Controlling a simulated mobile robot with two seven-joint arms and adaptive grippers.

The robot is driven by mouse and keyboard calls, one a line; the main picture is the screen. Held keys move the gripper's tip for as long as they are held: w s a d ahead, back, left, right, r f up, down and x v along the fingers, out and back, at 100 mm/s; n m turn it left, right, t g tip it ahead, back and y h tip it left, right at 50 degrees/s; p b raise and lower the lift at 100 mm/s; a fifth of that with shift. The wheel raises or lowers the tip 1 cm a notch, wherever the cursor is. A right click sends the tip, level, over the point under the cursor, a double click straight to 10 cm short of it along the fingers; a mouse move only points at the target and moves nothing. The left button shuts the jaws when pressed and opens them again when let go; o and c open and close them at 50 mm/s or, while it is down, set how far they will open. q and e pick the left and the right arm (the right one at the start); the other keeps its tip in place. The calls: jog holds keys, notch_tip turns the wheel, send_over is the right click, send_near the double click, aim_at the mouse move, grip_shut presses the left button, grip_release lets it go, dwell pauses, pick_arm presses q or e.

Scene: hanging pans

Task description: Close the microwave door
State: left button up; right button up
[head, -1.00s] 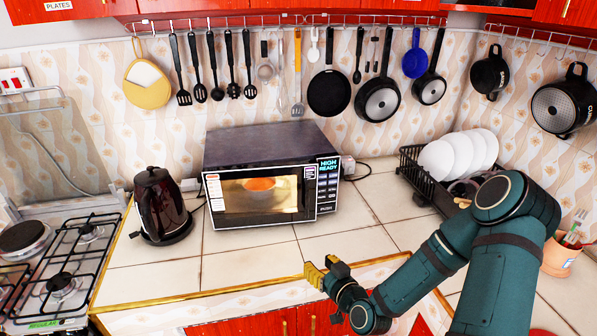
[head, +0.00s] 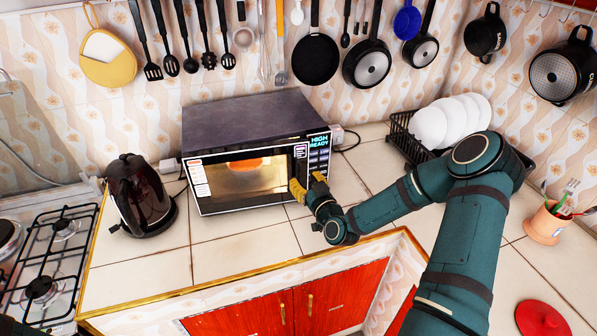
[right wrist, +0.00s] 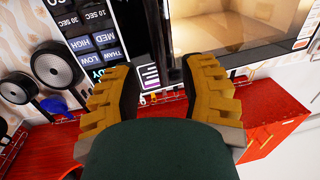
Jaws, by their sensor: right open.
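The microwave (head: 250,120) stands on the tiled counter, dark on top, with its lit control panel (head: 318,155) at the right of its front. Its door (head: 238,205) lies across the front, and an orange-topped item (head: 245,163) shows through the window. The door looks nearly flush with the front; I cannot tell whether a small gap remains. My right gripper (head: 308,184) is open and empty, in front of the door's right edge beside the panel. In the right wrist view its spread fingers (right wrist: 160,78) face the panel and the door edge; contact is unclear. My left gripper is out of view.
A dark kettle (head: 140,195) stands left of the microwave, beside the gas stove (head: 45,255). A dish rack (head: 405,140) with white plates is at the right. Pans and utensils hang above. The counter in front of the microwave is clear.

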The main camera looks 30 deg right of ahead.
aim_at(299, 172)
jog(key=shift+w+d, duration=0.2)
jog(key=shift+w, duration=2)
grip_shut()
